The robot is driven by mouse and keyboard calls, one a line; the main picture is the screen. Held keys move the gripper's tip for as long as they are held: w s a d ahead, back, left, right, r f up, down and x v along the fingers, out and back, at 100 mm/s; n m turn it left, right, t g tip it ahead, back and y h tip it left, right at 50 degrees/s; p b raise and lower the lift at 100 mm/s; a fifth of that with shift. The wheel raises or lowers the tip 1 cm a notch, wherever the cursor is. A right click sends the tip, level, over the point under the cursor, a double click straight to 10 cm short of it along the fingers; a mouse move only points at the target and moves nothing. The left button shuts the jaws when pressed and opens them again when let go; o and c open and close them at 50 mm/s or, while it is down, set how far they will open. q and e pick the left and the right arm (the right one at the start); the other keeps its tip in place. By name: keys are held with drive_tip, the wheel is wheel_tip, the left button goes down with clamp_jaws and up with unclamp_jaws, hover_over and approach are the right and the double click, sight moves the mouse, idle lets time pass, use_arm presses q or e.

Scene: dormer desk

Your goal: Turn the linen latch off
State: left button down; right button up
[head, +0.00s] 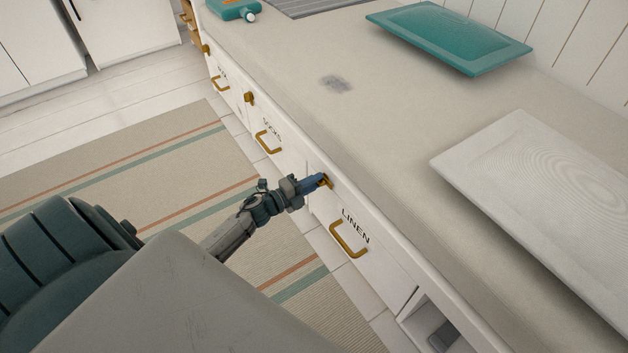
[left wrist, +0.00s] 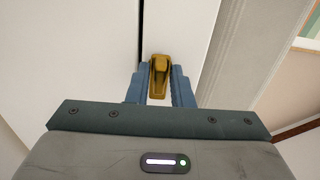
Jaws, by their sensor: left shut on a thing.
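The linen latch (head: 327,180) is a small brass piece on the white cabinet front, up and left of the LINEN label (head: 355,225). My left gripper (head: 318,182) reaches it from the left and is shut on it. In the left wrist view the latch (left wrist: 159,72) stands between the two blue fingers of my left gripper (left wrist: 158,88), beside a dark seam in the white front. The fingers hide part of the latch in the head view. The brass linen handle (head: 348,240) is below the label. My right gripper is not in view.
Other drawers with brass latches (head: 249,98) and handles (head: 267,142) run along the front to the upper left. On the counter (head: 300,60) lie a teal tray (head: 450,37) and a white tray (head: 550,185). A striped rug (head: 130,160) covers the floor.

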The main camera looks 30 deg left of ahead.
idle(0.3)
use_arm(q)
drive_tip(key=c, duration=1.5)
unclamp_jaws()
drive_tip(key=shift+p+v, duration=1.05)
drive_tip(key=shift+v, duration=4.35)
drive_tip(key=shift+f, duration=0.1)
